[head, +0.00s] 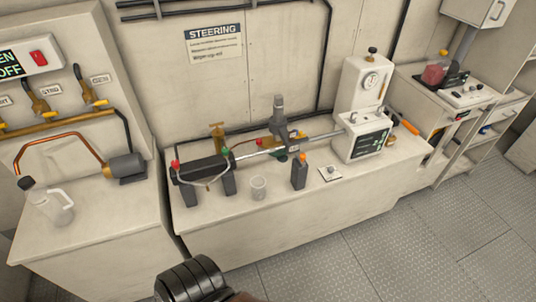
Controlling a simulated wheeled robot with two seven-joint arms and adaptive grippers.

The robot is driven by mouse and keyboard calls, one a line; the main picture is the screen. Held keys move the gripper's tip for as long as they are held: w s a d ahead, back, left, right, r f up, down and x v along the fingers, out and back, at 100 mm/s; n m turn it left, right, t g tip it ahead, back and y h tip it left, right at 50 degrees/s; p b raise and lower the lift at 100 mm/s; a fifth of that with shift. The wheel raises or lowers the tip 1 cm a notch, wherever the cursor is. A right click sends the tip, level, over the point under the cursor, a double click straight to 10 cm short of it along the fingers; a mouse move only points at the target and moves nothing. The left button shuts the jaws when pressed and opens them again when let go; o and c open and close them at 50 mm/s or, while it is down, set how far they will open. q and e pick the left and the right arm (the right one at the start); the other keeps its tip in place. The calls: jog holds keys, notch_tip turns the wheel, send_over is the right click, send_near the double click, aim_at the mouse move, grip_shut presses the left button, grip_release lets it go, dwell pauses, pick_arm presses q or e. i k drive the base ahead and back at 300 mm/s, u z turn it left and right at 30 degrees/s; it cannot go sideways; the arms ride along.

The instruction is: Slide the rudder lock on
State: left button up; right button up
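A steering ram lies along the bench, with a black cylinder (203,168) at left and a bright rod (318,137) running right to a white housing. The cylinder has red and green fittings and a looped hose. A grey upright clamp-like part (279,112) stands at the rod's middle, near a brass and green part. A small dark block with an orange top (299,173) stands upright in front of the rod. I cannot tell which part is the rudder lock. Neither gripper's fingers show. A dark ribbed shape at the bottom edge seems to be part of me.
A clear cup (258,188) and a small white plate with a knob (330,173) stand along the bench (270,220) front. A white gauge and display unit (365,125) rises at right. A jug (48,203) stands on the left bench. The grey floor in front is clear.

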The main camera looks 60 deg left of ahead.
aim_at(301, 157)
jog(key=u, duration=2.2)
jog(key=i, duration=0.3)
jog(key=z, duration=0.35)
